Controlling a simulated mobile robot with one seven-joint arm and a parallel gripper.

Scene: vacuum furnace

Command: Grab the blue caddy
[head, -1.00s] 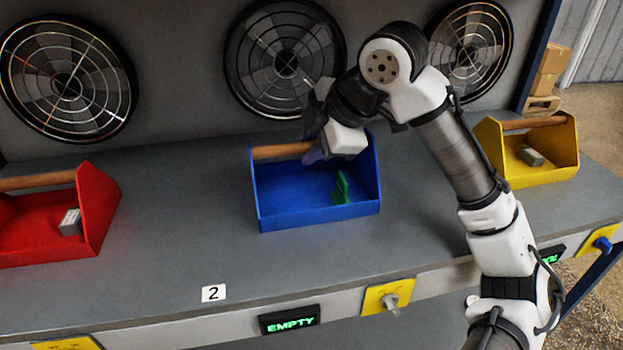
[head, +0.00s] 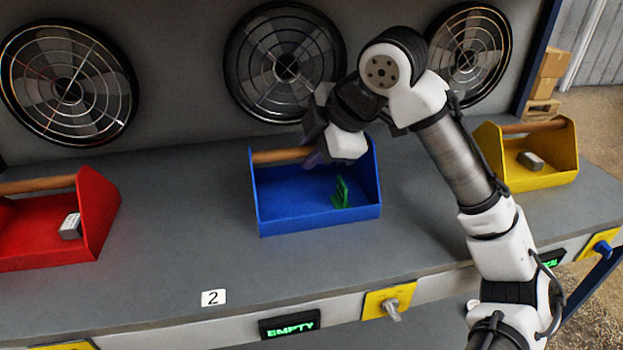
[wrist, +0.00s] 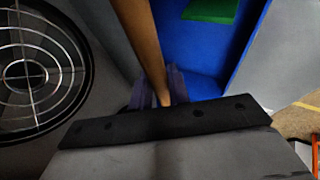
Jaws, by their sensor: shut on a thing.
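The blue caddy (head: 315,221) stands upright on the grey bench in the middle, under the centre fan. It is an open tray with a wooden bar handle (head: 280,155) along its top and a green part (head: 341,191) inside. My gripper (head: 314,157) is at the handle, over the caddy's back right. In the wrist view my gripper (wrist: 158,88) has its two purple fingers on either side of the wooden handle (wrist: 140,35), shut on it. The blue caddy's floor (wrist: 200,50) shows beside the handle. My wrist hides the handle's right end in the head view.
A red caddy (head: 98,225) with a grey block stands at the left. A yellow caddy (head: 550,170) with a grey block stands at the right. Fans (head: 285,62) line the back wall. The bench (head: 170,200) is clear between the red and blue caddies.

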